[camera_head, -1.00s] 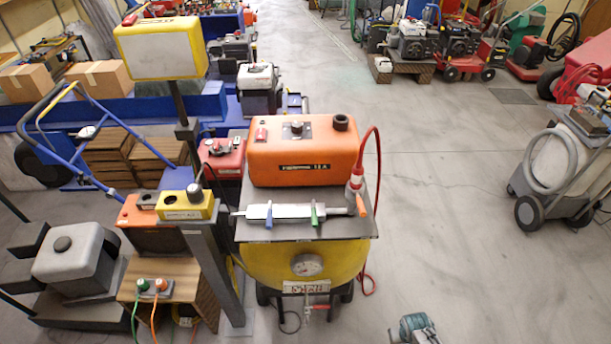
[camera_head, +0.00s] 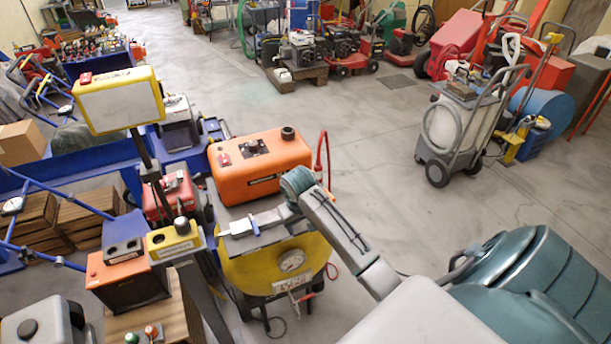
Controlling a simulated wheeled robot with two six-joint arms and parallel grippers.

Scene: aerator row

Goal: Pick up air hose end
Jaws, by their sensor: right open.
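The red air hose (camera_head: 327,152) rises in a loop at the right end of the orange tank. My right gripper (camera_head: 289,218) is open, above the right part of the grey top plate. It is partly hidden by its own wrist, and I cannot tell whether it touches anything. My left gripper is not in view.
The orange tank (camera_head: 258,167) stands on the plate over a yellow vessel (camera_head: 255,273) with a gauge. A yellow-framed panel (camera_head: 118,103) stands left. Open floor (camera_head: 370,165) lies right.

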